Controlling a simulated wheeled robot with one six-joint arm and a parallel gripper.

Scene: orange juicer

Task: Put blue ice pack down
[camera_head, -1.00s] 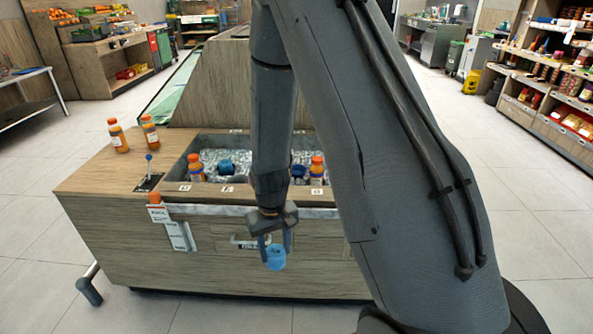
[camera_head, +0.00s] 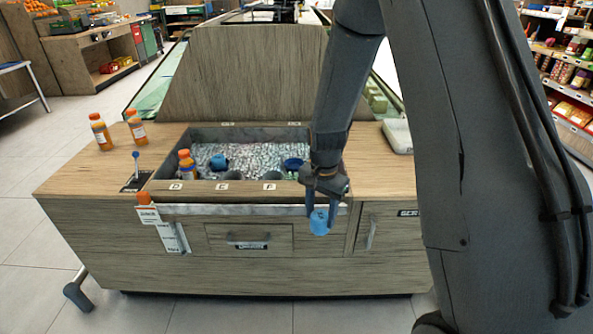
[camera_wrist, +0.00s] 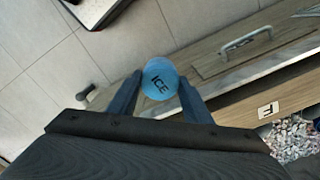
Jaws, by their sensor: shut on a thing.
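The blue ice pack (camera_head: 320,222) is a small round light-blue piece. In the wrist view the ice pack (camera_wrist: 160,79) shows the word ICE. My gripper (camera_head: 320,210) is shut on it, with one finger on each side. In the wrist view my gripper (camera_wrist: 158,92) points down past the cabinet front toward the floor.
An orange-capped bottle (camera_head: 186,163) and two dark-blue round items, one being (camera_head: 219,162), sit in the bin. Two orange bottles (camera_head: 101,131) (camera_head: 136,127) stand on the counter's left side. A drawer handle (camera_head: 247,241) is on the front. The counter right of the bin is mostly bare.

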